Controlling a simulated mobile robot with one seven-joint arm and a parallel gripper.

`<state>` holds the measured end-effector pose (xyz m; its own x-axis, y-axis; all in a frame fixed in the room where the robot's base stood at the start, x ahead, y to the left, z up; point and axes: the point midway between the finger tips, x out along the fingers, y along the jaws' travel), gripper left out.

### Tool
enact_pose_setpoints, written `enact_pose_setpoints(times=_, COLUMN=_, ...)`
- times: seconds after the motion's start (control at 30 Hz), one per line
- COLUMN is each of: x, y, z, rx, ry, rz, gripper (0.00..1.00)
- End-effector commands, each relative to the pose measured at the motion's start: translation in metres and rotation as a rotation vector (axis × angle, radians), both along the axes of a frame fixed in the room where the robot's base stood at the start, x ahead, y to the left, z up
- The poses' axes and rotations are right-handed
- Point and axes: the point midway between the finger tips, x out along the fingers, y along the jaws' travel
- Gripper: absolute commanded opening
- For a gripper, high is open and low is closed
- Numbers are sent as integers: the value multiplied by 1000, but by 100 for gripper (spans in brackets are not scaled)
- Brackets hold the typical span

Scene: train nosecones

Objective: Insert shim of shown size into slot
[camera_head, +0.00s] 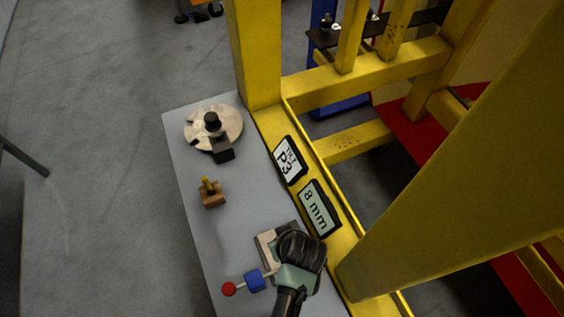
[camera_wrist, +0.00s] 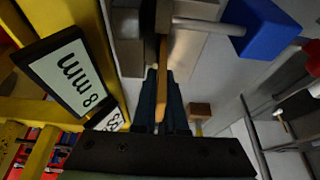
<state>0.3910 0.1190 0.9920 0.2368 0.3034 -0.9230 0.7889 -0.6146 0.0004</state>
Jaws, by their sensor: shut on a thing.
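The label reading "8 mm" (camera_head: 316,207) stands on the yellow frame; it also shows in the wrist view (camera_wrist: 66,76). My gripper (camera_wrist: 162,78) is shut on a thin tan shim (camera_wrist: 161,98), which is edge-on between the dark fingers. The shim's far end lies at the gap between the blocks of the slot fixture (camera_wrist: 191,45); how deep it sits there I cannot tell. In the head view my gripper (camera_head: 283,262) is over the fixture (camera_head: 266,243) at the table's near end and hides part of it and the shim.
A rod with a blue cube (camera_head: 254,281) and red ball (camera_head: 229,289) sticks out left of the fixture. A small wooden block with a yellow peg (camera_head: 211,195) and a round beige disc (camera_head: 230,122) with black parts stand farther up the table (camera_head: 180,135). A yellow post rises at right.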

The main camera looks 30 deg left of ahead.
Motion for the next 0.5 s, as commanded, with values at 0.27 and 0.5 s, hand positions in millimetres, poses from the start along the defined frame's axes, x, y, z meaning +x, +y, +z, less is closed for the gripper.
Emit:
enact_pose_setpoints(times=0.27, x=1, y=0, z=-7, rx=1, ry=-2, rz=0, gripper=0)
enact_pose_setpoints(times=0.5, x=1, y=0, z=-14, rx=1, ry=-1, rz=0, gripper=0)
